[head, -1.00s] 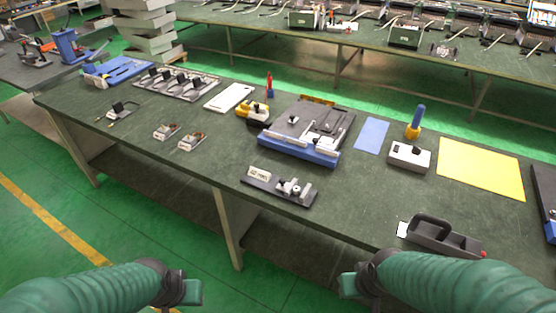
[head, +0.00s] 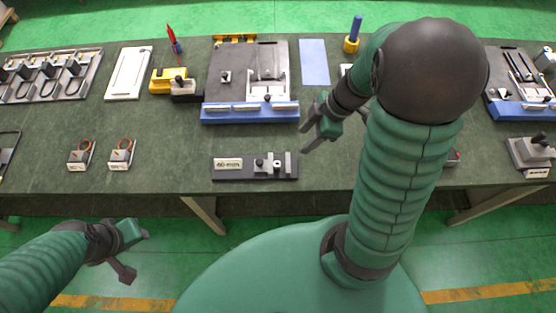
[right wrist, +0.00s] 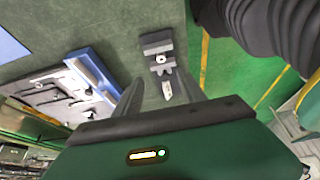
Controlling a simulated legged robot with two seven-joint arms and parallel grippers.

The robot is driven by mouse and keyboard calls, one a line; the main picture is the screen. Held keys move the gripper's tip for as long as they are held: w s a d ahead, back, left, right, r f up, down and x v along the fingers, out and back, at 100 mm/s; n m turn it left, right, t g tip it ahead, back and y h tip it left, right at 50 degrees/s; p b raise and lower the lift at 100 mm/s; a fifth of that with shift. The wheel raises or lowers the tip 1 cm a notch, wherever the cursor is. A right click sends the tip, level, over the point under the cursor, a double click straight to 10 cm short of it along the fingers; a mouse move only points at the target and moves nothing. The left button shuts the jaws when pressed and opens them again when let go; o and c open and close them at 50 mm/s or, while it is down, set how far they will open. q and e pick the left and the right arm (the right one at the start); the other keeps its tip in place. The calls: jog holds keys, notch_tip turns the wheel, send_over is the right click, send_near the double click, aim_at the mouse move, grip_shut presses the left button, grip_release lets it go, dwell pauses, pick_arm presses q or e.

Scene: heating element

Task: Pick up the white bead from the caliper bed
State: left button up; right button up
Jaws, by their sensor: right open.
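The caliper bed (head: 235,176) is a dark plate near the front edge of the green bench, with a pale label block on its left and metal jaw pieces on its right. In the right wrist view the bed (right wrist: 158,39) lies beyond my fingers. A small whitish round spot on it, apparently the white bead (right wrist: 160,59), shows between the metal pieces; I cannot make it out surely in the head view. My right gripper (head: 308,134) is open and empty, above and right of the bed. My left gripper (head: 136,255) is open and empty, off the bench's front edge.
Behind the bed stands a blue-fronted fixture (head: 250,112). Two small holders (head: 121,154) sit to the left, with a yellow-and-black tool (head: 168,80) behind. A blue sheet (head: 314,62) lies at the back. The bench around the bed is mostly clear.

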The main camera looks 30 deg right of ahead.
jog(key=b, duration=0.3)
send_near(280, 163)
jog(key=b+x, duration=0.1)
jog(key=x, duration=0.2)
jog(key=shift+f+b, duration=0.3)
jog(key=shift+f, duration=0.3)
jog(key=b+x, duration=0.2)
jog(key=x, duration=0.2)
jog(key=shift+w+a+f, duration=0.1)
jog(key=shift+w+a, duration=0.1)
jog(key=shift+a, duration=0.1)
jog(key=shift+w+a+f, duration=0.15)
jog(key=shift+a+f, duration=0.05)
jog(key=shift+a, duration=0.05)
jog(key=shift+r, duration=0.1)
jog(key=shift+c, duration=0.8)
jog(key=shift+d, duration=0.1)
jog(key=c, duration=0.5)
grip_shut()
